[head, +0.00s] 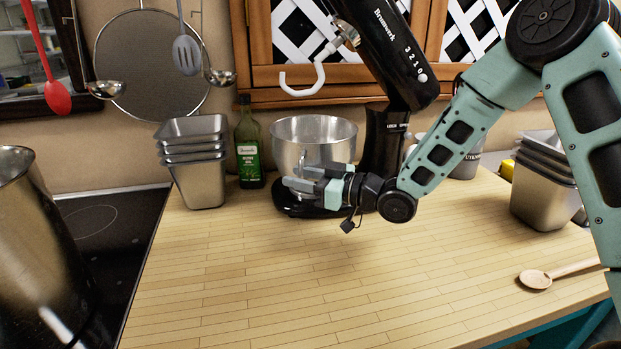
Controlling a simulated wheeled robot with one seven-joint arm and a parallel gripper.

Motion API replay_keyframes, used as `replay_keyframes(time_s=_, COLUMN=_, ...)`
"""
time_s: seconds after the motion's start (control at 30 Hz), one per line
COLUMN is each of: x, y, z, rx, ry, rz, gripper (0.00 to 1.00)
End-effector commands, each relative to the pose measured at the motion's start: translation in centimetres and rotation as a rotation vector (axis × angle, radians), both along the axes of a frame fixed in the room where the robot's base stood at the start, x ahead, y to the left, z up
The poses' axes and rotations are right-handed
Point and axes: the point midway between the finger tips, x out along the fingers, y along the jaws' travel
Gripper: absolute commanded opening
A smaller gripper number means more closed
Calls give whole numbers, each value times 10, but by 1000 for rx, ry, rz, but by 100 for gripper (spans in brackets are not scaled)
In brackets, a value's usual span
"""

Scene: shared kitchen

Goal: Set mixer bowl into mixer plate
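The mixer bowl (312,133) is a shiny steel bowl, upright below the raised mixer head (382,45) with its white dough hook. The black mixer plate (290,207) is the low base under the bowl. The bowl stands over the plate, but my gripper hides its lower part, so I cannot tell whether it is seated. My gripper (298,180) is at the front of the bowl, low over the plate, its fingers pointing left. Whether the fingers are open or closed on the bowl is unclear.
Stacked metal containers (196,165) and an oil bottle (248,145) stand left of the bowl. More stacked containers (545,185) stand at right, with a wooden spoon (537,279) in front. A large pot (35,250) is at far left. The front counter (300,285) is clear.

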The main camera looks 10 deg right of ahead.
Motion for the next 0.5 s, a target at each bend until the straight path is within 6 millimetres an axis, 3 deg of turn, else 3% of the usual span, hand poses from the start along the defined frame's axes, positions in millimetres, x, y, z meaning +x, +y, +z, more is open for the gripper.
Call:
replay_keyframes(time_s=0.17, x=-9, y=-14, z=0, rx=-1, ry=-3, rz=-2, gripper=34)
replay_keyframes(time_s=0.5, x=-56, y=-76, z=-1, rx=-1, ry=-5, rz=-5, gripper=34)
